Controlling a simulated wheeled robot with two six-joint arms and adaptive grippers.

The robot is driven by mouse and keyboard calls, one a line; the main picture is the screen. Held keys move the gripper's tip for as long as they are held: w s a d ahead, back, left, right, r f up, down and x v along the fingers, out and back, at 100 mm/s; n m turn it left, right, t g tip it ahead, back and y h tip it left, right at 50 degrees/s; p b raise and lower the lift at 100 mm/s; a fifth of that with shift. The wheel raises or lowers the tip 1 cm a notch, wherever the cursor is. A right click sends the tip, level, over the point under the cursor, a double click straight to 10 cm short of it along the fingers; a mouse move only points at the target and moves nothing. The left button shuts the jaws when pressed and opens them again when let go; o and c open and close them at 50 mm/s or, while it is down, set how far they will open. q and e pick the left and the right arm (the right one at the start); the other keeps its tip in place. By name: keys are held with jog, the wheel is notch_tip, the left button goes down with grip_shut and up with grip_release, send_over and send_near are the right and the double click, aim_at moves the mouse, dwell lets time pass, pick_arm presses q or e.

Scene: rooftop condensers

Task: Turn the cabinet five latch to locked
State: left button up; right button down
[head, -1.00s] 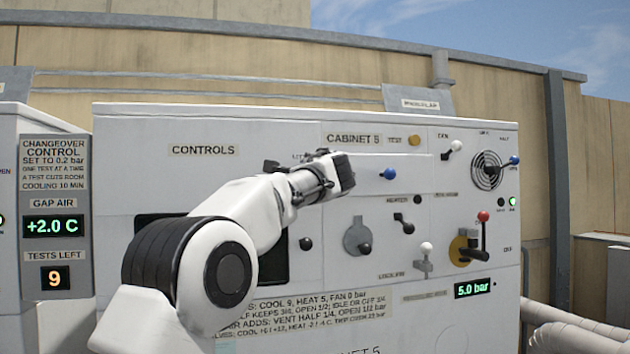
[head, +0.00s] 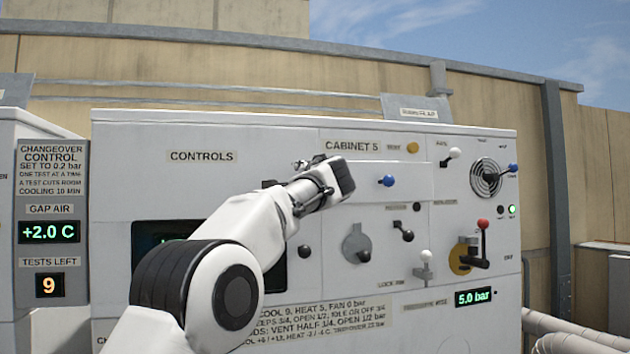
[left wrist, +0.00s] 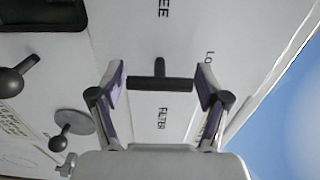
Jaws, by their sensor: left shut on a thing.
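The latch is a dark T-shaped handle (left wrist: 160,84) on the white panel of cabinet five, with its crossbar lying across the left wrist view. Lettering ending in "EE" is above it, "FILTER" below it and a partly cut-off "LO..." to its right. My left gripper (left wrist: 162,80) has one finger at each end of the crossbar and is shut on it. In the head view my left gripper (head: 308,166) is against the upper middle of the panel, and the hand hides the latch. My right gripper is not in view.
The panel (head: 265,135) carries other controls close by: a blue knob (head: 387,181), a grey round dial (head: 356,243), a small black lever (head: 404,232) and a red-tipped lever (head: 483,224). A changeover display (head: 52,232) stands at the left.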

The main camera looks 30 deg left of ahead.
pick_arm(q)
jog(key=o, duration=1.1)
jog(key=shift+d+r, duration=0.15)
jog(key=shift+r, duration=0.25)
jog(key=shift+o, duration=0.2)
jog(key=shift+d+f, duration=0.1)
jog(key=shift+d, duration=0.15)
jog(key=v, duration=1.2)
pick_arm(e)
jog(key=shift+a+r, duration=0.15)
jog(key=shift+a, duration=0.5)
pick_arm(q)
jog(key=shift+s+d, duration=0.1)
jog(key=shift+d, duration=0.05)
